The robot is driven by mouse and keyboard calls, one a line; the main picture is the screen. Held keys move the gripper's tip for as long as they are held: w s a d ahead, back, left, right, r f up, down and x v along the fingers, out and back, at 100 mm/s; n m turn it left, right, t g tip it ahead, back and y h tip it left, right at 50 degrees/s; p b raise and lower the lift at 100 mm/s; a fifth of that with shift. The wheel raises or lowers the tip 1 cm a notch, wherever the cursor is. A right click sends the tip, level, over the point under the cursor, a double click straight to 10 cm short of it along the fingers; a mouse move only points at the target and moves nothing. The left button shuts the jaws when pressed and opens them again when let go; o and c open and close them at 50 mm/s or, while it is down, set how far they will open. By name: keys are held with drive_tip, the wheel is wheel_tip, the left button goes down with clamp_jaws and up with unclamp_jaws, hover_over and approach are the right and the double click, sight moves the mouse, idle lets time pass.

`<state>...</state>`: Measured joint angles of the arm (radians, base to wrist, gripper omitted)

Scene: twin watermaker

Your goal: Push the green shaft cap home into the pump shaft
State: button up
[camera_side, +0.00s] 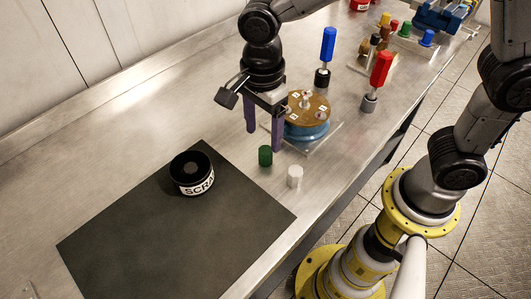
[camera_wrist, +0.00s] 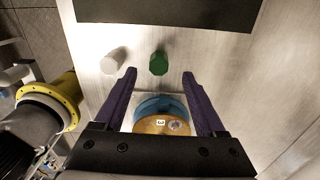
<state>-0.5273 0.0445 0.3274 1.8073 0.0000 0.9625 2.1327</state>
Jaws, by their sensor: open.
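The green shaft cap (camera_side: 265,156) stands on the metal bench, between the dark mat and the pump. In the wrist view the green cap (camera_wrist: 159,62) shows just beyond my fingertips, in line with the gap between them. My gripper (camera_side: 264,140) has its purple fingers pointing down, apart and empty, beside the pump; its fingers also frame the wrist view (camera_wrist: 159,74). The pump (camera_side: 307,131) has a blue body and a brass-coloured top (camera_side: 314,103) with small pale fittings. My gripper partly hides the pump, and I cannot clearly make out its shaft opening.
A white cap (camera_side: 295,177) stands close to the green one. A black SCRAP bin (camera_side: 191,174) sits on the dark mat (camera_side: 150,235). Upright blue (camera_side: 327,45) and red (camera_side: 381,68) handled tools stand behind the pump. Bare bench lies left of my gripper.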

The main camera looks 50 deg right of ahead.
sight(265, 150)
drive_tip(key=shift+s+d+f, duration=0.1)
drive_tip(key=shift+f, duration=1.5)
drive_tip(key=shift+d+f, duration=0.1)
drive_tip(key=shift+f, duration=1.5)
clamp_jaws()
